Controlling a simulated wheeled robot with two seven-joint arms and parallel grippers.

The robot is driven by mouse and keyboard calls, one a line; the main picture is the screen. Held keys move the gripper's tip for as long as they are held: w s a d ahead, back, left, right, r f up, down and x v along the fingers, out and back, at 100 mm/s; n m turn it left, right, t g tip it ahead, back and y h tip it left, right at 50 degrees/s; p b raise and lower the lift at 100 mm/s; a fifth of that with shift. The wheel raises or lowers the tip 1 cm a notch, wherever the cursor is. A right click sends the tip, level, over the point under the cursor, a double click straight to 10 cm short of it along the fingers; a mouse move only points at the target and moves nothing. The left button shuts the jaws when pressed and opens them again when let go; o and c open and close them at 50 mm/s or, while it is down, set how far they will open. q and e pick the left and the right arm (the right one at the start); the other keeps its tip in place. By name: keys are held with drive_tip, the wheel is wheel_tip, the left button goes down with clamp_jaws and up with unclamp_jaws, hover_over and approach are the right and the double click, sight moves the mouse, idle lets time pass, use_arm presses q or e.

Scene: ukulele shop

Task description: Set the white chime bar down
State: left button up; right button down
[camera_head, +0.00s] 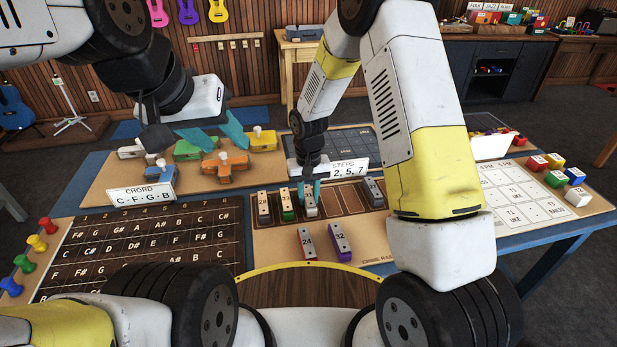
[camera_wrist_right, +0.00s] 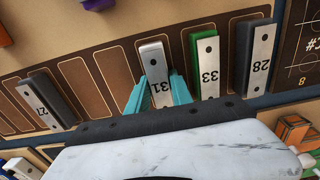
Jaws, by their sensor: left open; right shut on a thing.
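The white chime bar, marked 31 (camera_wrist_right: 157,75), is between the teal fingers of my right gripper (camera_wrist_right: 158,95), which is shut on it. In the head view the bar (camera_head: 310,207) is at the chime board (camera_head: 262,243), in line with the row of slots, just right of the green bar 33 (camera_head: 287,205). I cannot tell whether its underside touches the board. My right gripper (camera_head: 309,190) points down there. My left gripper (camera_head: 217,135) is open and empty, over the back-left board with coloured pieces.
Red bar 24 (camera_head: 306,243) and purple bar 32 (camera_head: 340,242) lie in front. A "STEPS 2, 5, 7" sign (camera_head: 338,168) stands behind.

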drive_tip(key=shift+f, duration=0.1)
drive_tip(key=c, duration=1.1)
unclamp_jaws()
drive_tip(key=shift+c, duration=0.2)
wheel_tip(320, 180, up, 12)
drive_tip(key=r, duration=0.1)
wheel_tip(320, 180, up, 14)
drive_tip(key=t+y, duration=0.1)
drive_tip(key=t, duration=0.2)
hover_over(309, 195)
drive_tip(key=s+d, duration=0.8)
drive_tip(key=s+d+r+t, duration=0.1)
drive_tip(key=s+d+r, duration=0.1)
drive_tip(key=s, duration=0.2)
drive_tip(key=s+d+r+m+t, duration=0.1)
drive_tip(key=s+d+r, duration=0.1)
drive_tip(key=s, duration=0.3)
drive_tip(key=s+d+r+t+y, duration=0.1)
drive_tip(key=s+d+r, duration=0.1)
drive_tip(key=s, duration=0.2)
drive_tip(key=shift+s+m, duration=0.15)
drive_tip(key=shift+m, duration=0.15)
